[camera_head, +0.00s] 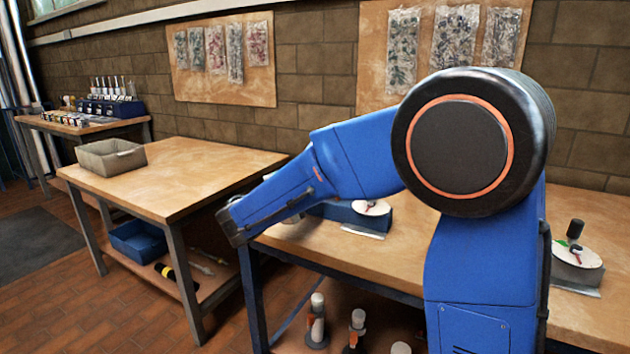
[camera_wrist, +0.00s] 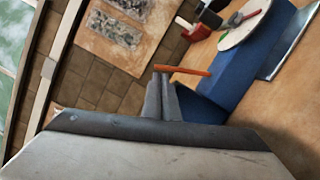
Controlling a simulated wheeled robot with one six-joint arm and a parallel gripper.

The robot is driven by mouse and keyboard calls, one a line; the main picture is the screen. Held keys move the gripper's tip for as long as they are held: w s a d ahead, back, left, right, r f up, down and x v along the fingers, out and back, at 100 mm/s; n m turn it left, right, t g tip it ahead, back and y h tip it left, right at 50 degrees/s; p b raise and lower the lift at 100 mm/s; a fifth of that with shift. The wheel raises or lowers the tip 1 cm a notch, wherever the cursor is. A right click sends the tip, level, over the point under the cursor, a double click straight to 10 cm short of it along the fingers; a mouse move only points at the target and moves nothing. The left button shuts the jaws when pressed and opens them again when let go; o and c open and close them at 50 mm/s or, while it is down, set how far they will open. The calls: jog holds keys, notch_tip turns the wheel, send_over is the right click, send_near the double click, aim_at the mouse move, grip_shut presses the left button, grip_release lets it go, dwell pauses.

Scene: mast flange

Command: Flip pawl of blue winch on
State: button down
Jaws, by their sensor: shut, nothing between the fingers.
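The blue winch (camera_head: 384,222) stands on the middle table in the head view, partly hidden behind my arm. A thin orange bar (camera_wrist: 190,71), which looks like the pawl, sticks out at the winch's near end. My gripper (camera_wrist: 163,72) is shut and empty. Its tips overlap the bar's left end in the picture; I cannot tell whether they touch. The gripper cannot be made out in the head view.
Another winch, grey-based with a pale disc (camera_head: 580,256), stands at the right. A grey bin (camera_head: 110,160) sits on the left table (camera_head: 200,165), with a blue crate (camera_head: 140,240) below. Several capped posts stand under the middle table. The left table is mostly clear.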

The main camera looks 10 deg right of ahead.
jog(key=shift+r, duration=0.1)
jog(key=s+d+m, duration=0.1)
jog(key=m, duration=0.1)
jog(key=s+d+r+m, duration=0.1)
jog(key=m, duration=0.1)
jog(key=d+m+g+y, duration=0.1)
jog(key=m, duration=0.1)
jog(key=shift+s+d+r, duration=0.15)
jog(key=shift+s+r, duration=0.2)
jog(key=shift+s, duration=0.05)
